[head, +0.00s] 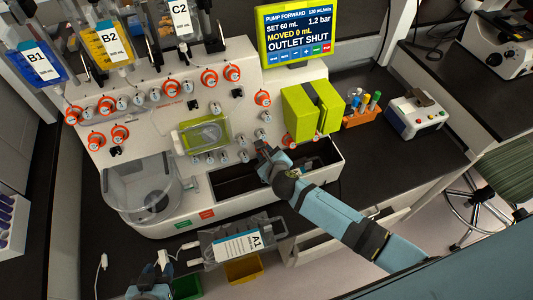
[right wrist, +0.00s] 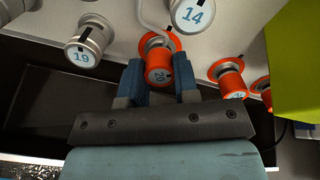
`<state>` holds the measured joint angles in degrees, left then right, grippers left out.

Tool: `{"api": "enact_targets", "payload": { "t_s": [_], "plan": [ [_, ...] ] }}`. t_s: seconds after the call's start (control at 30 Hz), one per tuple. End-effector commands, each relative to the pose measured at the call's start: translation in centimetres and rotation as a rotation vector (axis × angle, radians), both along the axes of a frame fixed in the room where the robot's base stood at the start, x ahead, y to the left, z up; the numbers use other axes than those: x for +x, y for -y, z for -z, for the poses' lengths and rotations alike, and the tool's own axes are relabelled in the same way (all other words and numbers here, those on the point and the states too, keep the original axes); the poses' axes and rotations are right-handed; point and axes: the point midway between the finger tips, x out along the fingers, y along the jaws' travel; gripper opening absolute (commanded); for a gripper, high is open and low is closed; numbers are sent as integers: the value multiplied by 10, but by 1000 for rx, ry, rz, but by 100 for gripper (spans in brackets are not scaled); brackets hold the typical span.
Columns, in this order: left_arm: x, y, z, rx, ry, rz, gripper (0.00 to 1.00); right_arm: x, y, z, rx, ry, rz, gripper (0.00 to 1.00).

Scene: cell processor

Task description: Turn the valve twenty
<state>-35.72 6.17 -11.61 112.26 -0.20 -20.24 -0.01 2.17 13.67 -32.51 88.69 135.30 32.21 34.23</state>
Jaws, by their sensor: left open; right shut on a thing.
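Valve twenty (right wrist: 158,73) is an orange-red knob with a pale face marked "20" on the white front panel in the right wrist view. The number appears turned on its side. My right gripper (right wrist: 159,84) is shut on this knob, one blue finger on each side. In the head view my right gripper (head: 266,158) reaches the panel's lower edge and largely hides the knob. My left gripper (head: 160,268) is open at the bottom left, near a bag labelled A1 (head: 238,246); its fingers are only partly visible.
Knobs 19 (right wrist: 87,42) and 14 (right wrist: 192,12) sit close to the held one, with more orange knobs (right wrist: 229,79) to its right. A screen (head: 296,33) reads "PUMP FORWARD", "MOVED 0 mL", "OUTLET SHUT". A green block (head: 300,112) juts out right of my right gripper.

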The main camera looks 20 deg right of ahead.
Motion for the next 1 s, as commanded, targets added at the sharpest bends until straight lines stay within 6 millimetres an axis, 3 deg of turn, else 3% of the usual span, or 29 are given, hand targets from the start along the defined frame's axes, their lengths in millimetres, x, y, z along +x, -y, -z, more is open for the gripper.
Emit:
{"api": "enact_targets", "payload": {
  "t_s": [1.0],
  "plan": [
    [2, -1, -3, 1, 6, -1, 43, 1, 0, -1, -827, 29, -351, 5]
  ]
}}
